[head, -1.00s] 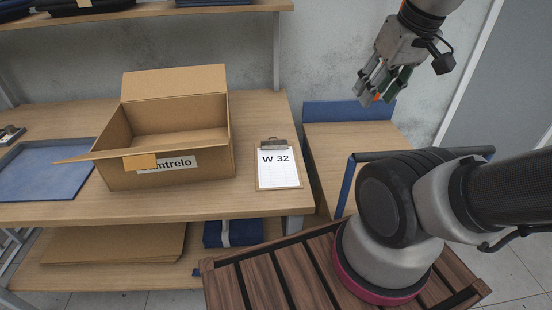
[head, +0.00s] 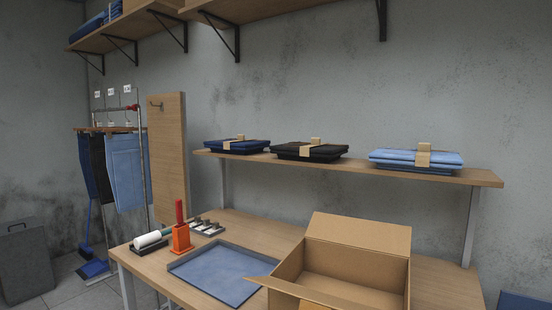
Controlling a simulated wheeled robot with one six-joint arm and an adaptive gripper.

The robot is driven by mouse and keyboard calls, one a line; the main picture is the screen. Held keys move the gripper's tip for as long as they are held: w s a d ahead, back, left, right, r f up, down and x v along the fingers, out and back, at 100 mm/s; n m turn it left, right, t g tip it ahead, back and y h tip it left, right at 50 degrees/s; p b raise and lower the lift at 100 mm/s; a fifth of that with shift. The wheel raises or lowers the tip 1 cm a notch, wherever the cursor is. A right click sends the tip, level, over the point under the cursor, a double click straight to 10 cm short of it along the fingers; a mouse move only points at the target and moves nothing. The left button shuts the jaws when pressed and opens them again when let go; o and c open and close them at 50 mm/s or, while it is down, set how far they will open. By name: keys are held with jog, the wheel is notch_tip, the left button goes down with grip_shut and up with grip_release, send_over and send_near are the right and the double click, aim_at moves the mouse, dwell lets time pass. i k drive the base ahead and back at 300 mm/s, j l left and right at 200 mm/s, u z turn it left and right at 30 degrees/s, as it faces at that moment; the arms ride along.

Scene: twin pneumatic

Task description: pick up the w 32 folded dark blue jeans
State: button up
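Folded dark blue jeans (head: 237,147) lie in a stack at the left end of the shelf above the table, with a tan paper band or tag on top. To their right are a folded black stack (head: 308,152) and a folded light blue stack (head: 416,160), each with a similar tan tag. No size writing is readable on the tags. My gripper is outside the current head view.
The table (head: 222,222) below holds a blue tray (head: 228,272), an open cardboard box (head: 350,236), an orange holder (head: 181,238) and a white roll (head: 147,239). Jeans (head: 126,172) hang on a rack at left. A higher shelf (head: 143,30) carries folded blue items.

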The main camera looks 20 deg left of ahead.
aim_at(240, 146)
jog(key=k+j, duration=0.1)
jog(key=j, duration=0.35)
jog(key=k+j+z, duration=0.1)
jog(key=j, duration=0.35)
jog(key=k+j, duration=0.1)
jog(key=j, duration=0.35)
jog(key=k+j+z, duration=0.15)
jog(key=j, duration=0.75)
jog(key=j+z, duration=0.1)
jog(key=j, duration=0.45)
jog(key=j+z, duration=0.15)
jog(key=j, duration=0.45)
jog(key=k+j+z, duration=0.1)
jog(key=j, duration=0.45)
jog(key=j+z, duration=0.15)
jog(key=j, duration=0.45)
jog(key=k+j+z, duration=0.1)
jog(key=j, duration=0.45)
jog(key=k+j+z, duration=0.1)
jog(key=j, duration=0.4)
jog(key=j+z, duration=0.1)
jog(key=j, duration=0.35)
jog(key=k+j+z, duration=0.1)
jog(key=j, duration=0.3)
jog(key=k+j+z, duration=0.1)
jog(key=j, duration=0.35)
jog(key=k+j+z, duration=0.1)
jog(key=j, duration=0.3)
